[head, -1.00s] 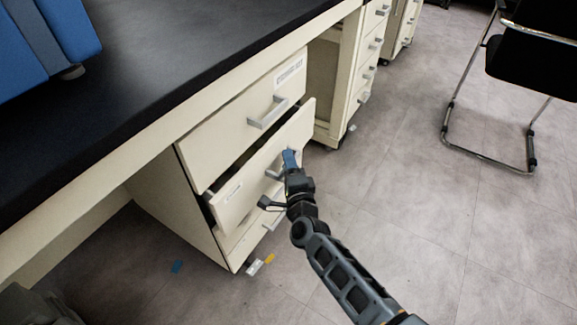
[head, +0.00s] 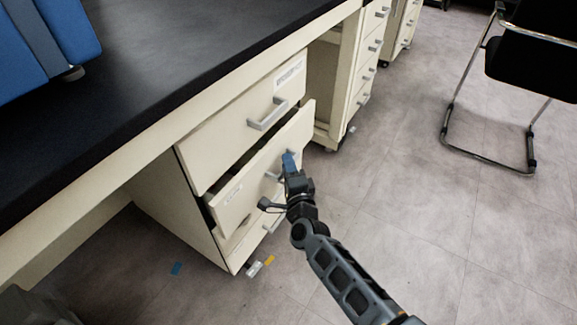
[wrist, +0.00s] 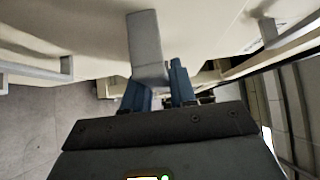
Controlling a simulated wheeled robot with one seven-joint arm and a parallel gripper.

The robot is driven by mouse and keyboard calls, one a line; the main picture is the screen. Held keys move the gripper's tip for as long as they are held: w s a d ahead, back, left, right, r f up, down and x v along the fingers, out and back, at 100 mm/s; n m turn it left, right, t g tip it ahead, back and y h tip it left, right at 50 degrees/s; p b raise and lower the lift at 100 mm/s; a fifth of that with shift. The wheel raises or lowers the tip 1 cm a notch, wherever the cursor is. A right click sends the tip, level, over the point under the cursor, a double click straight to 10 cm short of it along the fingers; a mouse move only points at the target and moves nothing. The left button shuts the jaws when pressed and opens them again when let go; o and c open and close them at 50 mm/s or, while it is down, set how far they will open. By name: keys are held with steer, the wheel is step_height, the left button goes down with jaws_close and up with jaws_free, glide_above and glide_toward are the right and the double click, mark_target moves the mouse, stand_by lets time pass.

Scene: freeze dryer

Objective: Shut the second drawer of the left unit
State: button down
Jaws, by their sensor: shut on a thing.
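The left unit is a cream drawer cabinet (head: 172,198) under the black bench top. Its second drawer (head: 240,199) stands partly open, with a dark gap along its top and left side. My gripper (head: 289,160) is at the front of this drawer, and its blue fingers are shut on the grey bar handle. The handle (wrist: 147,45) shows in the wrist view, running down between the fingers (wrist: 160,85). My gripper hides part of the handle in the head view. The top drawer (head: 232,135) above is shut.
A lower drawer with a grey handle (head: 274,222) is below. Another drawer unit (head: 352,75) stands behind to the right. A black chair (head: 535,65) is at the far right. Open floor (head: 410,190) lies between. A blue machine (head: 45,40) sits on the bench.

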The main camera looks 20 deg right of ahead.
mark_target(276, 162)
steer(key=shift+w+a+b, duration=0.15)
steer(key=shift+w+a, duration=0.5)
steer(key=shift+w, duration=0.2)
steer(key=shift+w+a+b, duration=0.15)
steer(key=shift+w+a, duration=0.45)
steer(key=shift+w, duration=0.2)
steer(key=c, duration=1)
jaws_free()
steer(key=shift+s+a+p, duration=0.2)
steer(key=shift+s+p, duration=0.2)
steer(key=shift+s, duration=0.85)
steer(key=shift+s+a+p, duration=0.25)
steer(key=shift+s+p, duration=0.15)
steer(key=shift+s, duration=0.9)
steer(key=shift+s+a+p, duration=0.2)
steer(key=shift+s+p, duration=0.2)
steer(key=shift+s, duration=0.85)
steer(key=shift+s+f, duration=0.1)
